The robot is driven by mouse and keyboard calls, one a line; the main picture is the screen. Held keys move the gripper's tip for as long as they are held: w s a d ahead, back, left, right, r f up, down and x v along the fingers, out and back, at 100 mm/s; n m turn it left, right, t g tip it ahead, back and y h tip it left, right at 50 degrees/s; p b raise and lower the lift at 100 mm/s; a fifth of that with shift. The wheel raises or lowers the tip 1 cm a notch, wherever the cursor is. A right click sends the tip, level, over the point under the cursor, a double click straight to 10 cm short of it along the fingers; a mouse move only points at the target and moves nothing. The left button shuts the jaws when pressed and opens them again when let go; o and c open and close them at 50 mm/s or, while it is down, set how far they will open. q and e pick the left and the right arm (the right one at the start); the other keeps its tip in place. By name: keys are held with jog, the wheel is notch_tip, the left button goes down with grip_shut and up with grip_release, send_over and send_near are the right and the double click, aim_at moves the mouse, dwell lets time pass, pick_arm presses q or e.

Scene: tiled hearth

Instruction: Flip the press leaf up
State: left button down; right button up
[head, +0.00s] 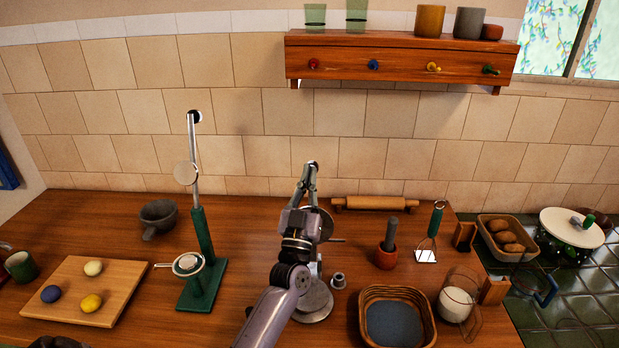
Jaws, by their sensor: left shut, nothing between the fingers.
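My left gripper (312,168) is shut and empty, its fingertips pointing away toward the tiled wall. Behind and below it stands a grey metal device (313,306) with a round base and a round upper part; my gripper and wrist hide much of it, so I cannot tell its form or whether they touch. To the left, a green lever press (203,240) stands with its metal arm upright, a pale disc on the arm and a round cup low on its front. I cannot tell which of the two carries the leaf. My right gripper is not in view.
A board with several balls (118,291) and a grey bowl (158,216) lie left. A mortar (386,257), a masher (431,236), a basket (366,339) and a glass jug (456,303) stand right. A rolling pin (374,203) lies at the back. A shelf (400,62) hangs above.

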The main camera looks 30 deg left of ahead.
pick_arm(q)
jog(key=shift+w+a+r+g+p, duration=0.1)
jog(key=shift+w+a+g+p, duration=0.35)
jog(key=shift+p, duration=0.45)
jog(key=shift+w+a+r+g+p, duration=0.1)
jog(key=shift+w+a+g+p, duration=0.15)
jog(key=shift+w+p, duration=0.5)
jog(key=shift+w+a+f+p, duration=0.1)
jog(key=shift+w+a+p, duration=0.1)
jog(key=shift+p, duration=0.15)
jog(key=shift+w+a+f+n, duration=0.1)
jog(key=shift+w+f+n, duration=0.05)
jog(key=shift+f+n, duration=0.15)
